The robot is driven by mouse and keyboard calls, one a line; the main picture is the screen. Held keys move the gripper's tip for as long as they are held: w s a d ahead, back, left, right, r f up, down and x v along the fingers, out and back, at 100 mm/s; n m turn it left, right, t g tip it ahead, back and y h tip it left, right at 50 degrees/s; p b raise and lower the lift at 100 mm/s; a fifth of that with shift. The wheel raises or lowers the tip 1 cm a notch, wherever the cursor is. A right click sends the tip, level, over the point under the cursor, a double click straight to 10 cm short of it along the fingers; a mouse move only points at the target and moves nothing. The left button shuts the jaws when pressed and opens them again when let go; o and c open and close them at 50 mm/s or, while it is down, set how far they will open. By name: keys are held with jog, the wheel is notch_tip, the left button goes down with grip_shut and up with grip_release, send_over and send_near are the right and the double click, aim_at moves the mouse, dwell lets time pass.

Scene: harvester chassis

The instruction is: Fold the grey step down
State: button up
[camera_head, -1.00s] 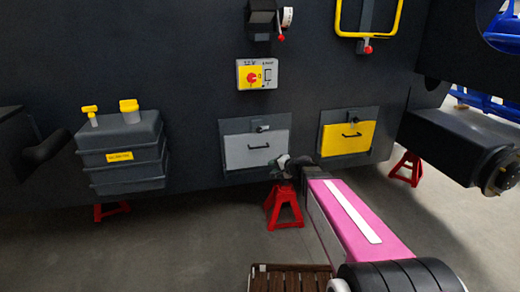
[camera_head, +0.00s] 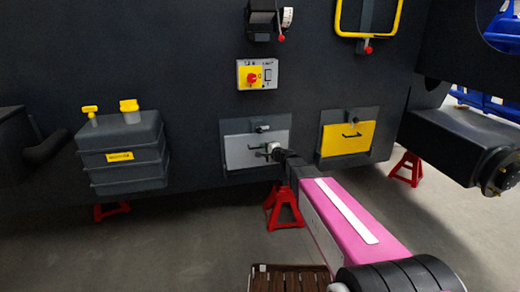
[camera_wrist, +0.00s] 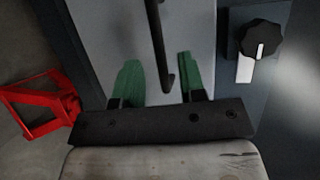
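The grey step (camera_head: 238,151) stands upright and closed against the dark chassis wall. Its black handle bar shows in the wrist view (camera_wrist: 158,45) against the grey panel. My gripper (camera_head: 267,151) is at the right part of the step, at the handle. In the wrist view my gripper's green fingers (camera_wrist: 158,68) are apart, with the handle's end between them and a gap on both sides. A black knob (camera_wrist: 260,38) with a pale mark sits beside the panel; in the head view it is above the step (camera_head: 262,128).
A yellow step (camera_head: 347,137) is closed to the right. A dark tank (camera_head: 122,150) with yellow caps is to the left. Red stands (camera_head: 285,210) are under the chassis, one close to my arm. A brown slatted pallet (camera_head: 290,278) lies in front.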

jog(key=shift+x, duration=2)
grip_shut()
jog(key=shift+s, duration=0.1)
